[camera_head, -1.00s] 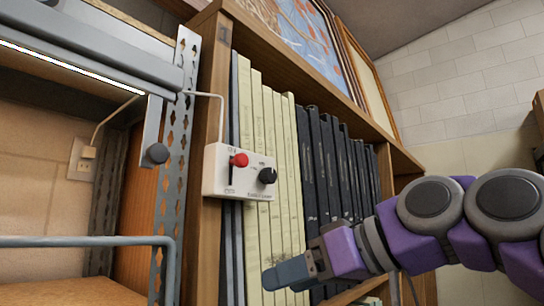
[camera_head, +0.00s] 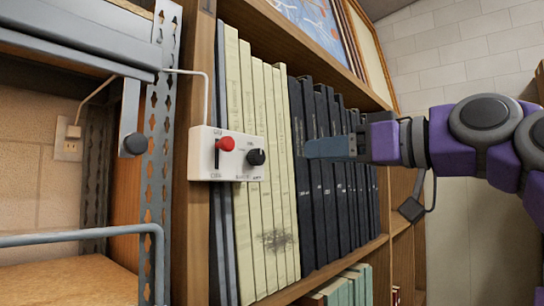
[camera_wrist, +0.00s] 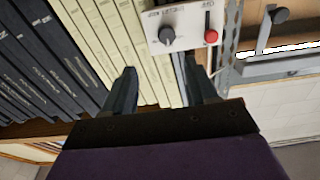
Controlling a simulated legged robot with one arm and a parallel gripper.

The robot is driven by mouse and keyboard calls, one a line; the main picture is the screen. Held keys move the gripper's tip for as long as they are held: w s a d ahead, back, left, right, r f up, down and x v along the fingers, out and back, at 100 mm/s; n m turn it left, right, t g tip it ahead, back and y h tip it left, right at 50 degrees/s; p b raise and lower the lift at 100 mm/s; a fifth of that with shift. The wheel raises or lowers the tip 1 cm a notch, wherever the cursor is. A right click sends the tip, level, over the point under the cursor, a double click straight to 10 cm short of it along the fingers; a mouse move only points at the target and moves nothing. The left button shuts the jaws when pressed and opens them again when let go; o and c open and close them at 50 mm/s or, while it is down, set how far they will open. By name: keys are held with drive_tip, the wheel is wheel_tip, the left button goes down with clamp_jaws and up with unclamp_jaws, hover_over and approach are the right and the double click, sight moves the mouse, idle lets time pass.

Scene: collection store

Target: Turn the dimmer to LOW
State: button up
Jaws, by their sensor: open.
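A white control box (camera_head: 205,172) is fixed at the front of the bookcase. It carries a red-knobbed slider (camera_head: 225,144) on its left and a black round dimmer knob (camera_head: 256,157) on its right. The lettering is too small to read. My gripper (camera_head: 308,148) is to the right of the box at about knob height, apart from it, in front of the dark binders. In the wrist view, my gripper (camera_wrist: 158,84) is open and empty, with the box (camera_wrist: 186,37) beyond its fingertips. The dimmer knob (camera_wrist: 166,36) and red slider (camera_wrist: 211,36) show there upside down.
Cream volumes (camera_head: 262,110) and dark binders (camera_head: 325,190) fill the shelf behind. A perforated metal post (camera_head: 158,130) and a grey rail (camera_head: 80,238) stand at the left. A cable runs up from the box.

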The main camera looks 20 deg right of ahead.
sight(261, 156)
drive_tip(key=x, duration=0.4)
drive_tip(key=s+a+x, duration=0.1)
drive_tip(key=x, duration=0.3)
drive_tip(key=a+p+x, duration=0.1)
drive_tip(key=x, duration=0.3)
drive_tip(key=shift+w, duration=0.2)
drive_tip(key=shift+d+r, duration=0.1)
drive_tip(key=shift+d, duration=1)
drive_tip(key=shift+a, duration=0.95)
drive_tip(key=c, duration=0.5)
drive_tip(key=shift+w+d, duration=0.15)
drive_tip(key=shift+d, duration=0.1)
drive_tip(key=c, duration=0.5)
